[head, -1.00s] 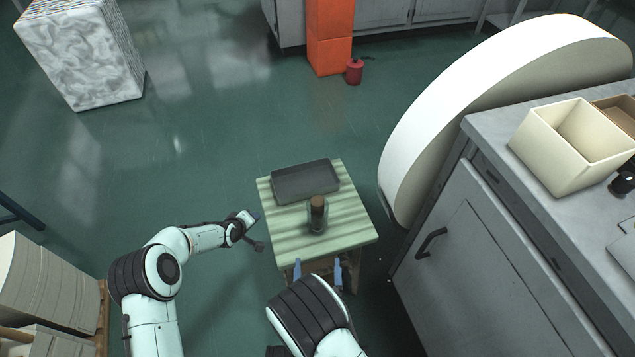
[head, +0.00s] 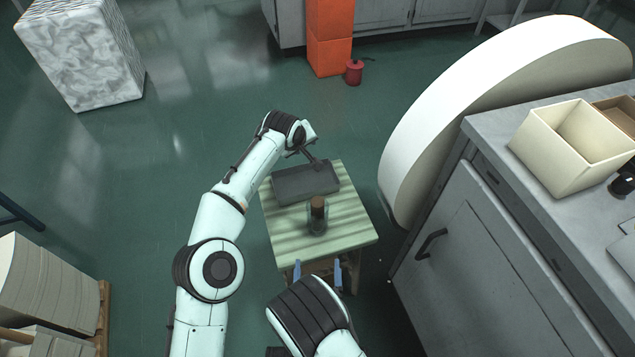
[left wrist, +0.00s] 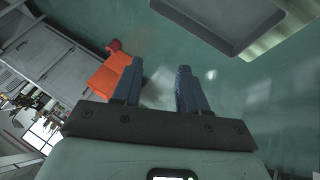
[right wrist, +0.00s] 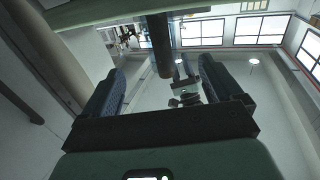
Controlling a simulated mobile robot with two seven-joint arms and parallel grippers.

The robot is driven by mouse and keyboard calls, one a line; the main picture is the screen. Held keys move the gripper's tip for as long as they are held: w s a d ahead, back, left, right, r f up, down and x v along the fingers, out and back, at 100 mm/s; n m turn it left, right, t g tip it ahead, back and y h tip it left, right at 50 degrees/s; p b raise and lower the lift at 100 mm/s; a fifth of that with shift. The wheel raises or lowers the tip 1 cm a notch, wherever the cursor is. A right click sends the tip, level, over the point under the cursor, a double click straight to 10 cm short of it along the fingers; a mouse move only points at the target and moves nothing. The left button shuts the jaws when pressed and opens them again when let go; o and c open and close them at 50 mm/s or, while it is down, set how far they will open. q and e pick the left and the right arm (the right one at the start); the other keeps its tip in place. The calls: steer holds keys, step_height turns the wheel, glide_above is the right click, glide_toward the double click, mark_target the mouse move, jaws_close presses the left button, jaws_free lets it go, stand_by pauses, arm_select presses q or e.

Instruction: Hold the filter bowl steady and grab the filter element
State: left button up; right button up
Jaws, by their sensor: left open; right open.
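The filter bowl (head: 317,226) is a small clear, dark-tinted cup on the green striped table. The brown filter element (head: 318,204) stands upright in it, its top showing above. My right gripper (head: 317,267) is open and empty at the table's near edge, with the bowl straight beyond its fingers. Its open fingers also show in the right wrist view (right wrist: 160,68). My left arm reaches to the far left of the table, its hand by the tray and beyond the bowl. The left gripper (left wrist: 160,67) is open and empty in the left wrist view, where neither bowl nor element is visible.
A dark grey tray (head: 306,184) lies on the far part of the table (head: 350,231). A large white round-edged slab (head: 440,105) and a grey cabinet (head: 480,262) stand close on the right. A cream box (head: 565,165) sits on the cabinet. The floor left of the table is open.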

arm_select(q)
steer(key=s+d+g, duration=0.3)
steer(key=s, duration=0.3)
steer(key=r+g+y, duration=0.1)
steer(key=g+y, duration=0.1)
steer(key=g, duration=0.2)
glide_above(318, 201)
steer(key=shift+w+r, duration=0.1)
steer(key=shift+r, duration=0.05)
arm_select(e)
steer(key=w, duration=1.3)
steer(key=shift+w, duration=0.2)
steer(key=c, duration=1.2)
